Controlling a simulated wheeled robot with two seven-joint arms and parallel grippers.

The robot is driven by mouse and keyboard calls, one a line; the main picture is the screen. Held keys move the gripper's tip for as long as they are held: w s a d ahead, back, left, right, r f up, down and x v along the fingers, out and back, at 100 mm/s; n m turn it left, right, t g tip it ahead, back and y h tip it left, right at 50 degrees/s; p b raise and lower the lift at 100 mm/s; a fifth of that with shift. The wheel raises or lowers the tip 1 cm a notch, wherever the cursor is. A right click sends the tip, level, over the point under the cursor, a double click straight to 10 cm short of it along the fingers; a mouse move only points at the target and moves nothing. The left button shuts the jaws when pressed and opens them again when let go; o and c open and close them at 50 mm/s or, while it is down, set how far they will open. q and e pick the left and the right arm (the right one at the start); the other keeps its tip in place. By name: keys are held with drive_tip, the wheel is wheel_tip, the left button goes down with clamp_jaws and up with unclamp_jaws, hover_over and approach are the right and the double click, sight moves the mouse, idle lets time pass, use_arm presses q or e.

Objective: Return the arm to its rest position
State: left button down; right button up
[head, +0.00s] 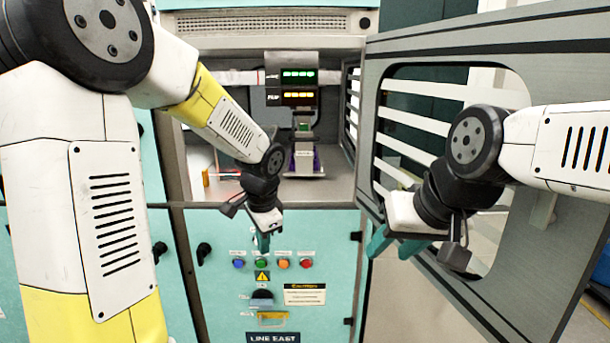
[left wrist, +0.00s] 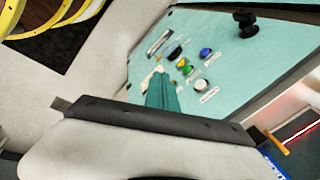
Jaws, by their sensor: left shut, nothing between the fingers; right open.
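My left gripper (head: 264,241) hangs in front of the cabinet, just above the row of coloured buttons, with its fingers pointing down. Its teal fingers are shut with nothing between them. In the left wrist view the shut fingers (left wrist: 163,93) show against the teal panel, apart from it as far as I can tell. My left arm (head: 215,115) reaches in from the left, across the front of the cabinet. My right gripper (head: 392,244) is open and empty in front of the open door at the right.
The cabinet door (head: 545,75) with a window stands open at the right. The open bay holds a machine with a lit display (head: 298,86) and a purple-edged fixture (head: 306,160).

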use_arm(q)
drive_tip(key=s+a+r+n+t+h, duration=0.1)
drive_tip(key=s+a+r+n, duration=0.1)
drive_tip(key=s+r+n, duration=0.3)
drive_tip(key=s+a+r+n+t+h, duration=0.1)
drive_tip(key=s+r+n, duration=0.5)
drive_tip(key=s, duration=0.8)
drive_tip(key=shift+a+r+t+h, duration=0.4)
drive_tip(key=shift+a+r+t, duration=0.1)
drive_tip(key=shift+a+t, duration=0.1)
